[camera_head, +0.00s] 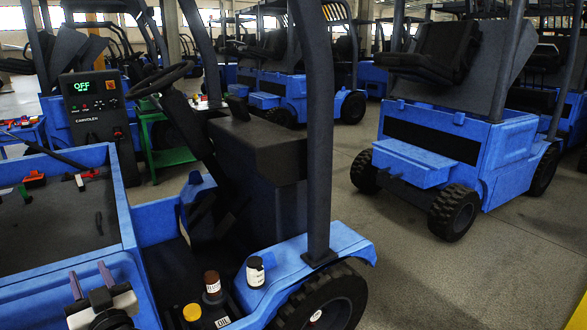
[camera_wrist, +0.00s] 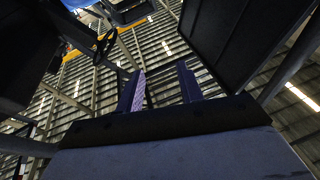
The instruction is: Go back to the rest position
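My gripper (camera_head: 91,278) is at the lower left of the head view, in front of the near blue forklift's side wall. Its two fingers point up and stand apart with nothing between them. The wrist view also shows my gripper (camera_wrist: 160,86), with a clear gap between the fingers and the ribbed ceiling behind them. The fingers touch nothing that I can see. The rest position itself is not marked by any object in view.
The near blue forklift (camera_head: 335,240) fills the left and middle. Bottles, including a yellow-capped one (camera_head: 192,313) and a white-labelled one (camera_head: 255,272), stand on it. A control panel (camera_head: 95,110) reads OFF. Another forklift (camera_head: 455,160) stands right; grey floor (camera_head: 440,280) between is clear.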

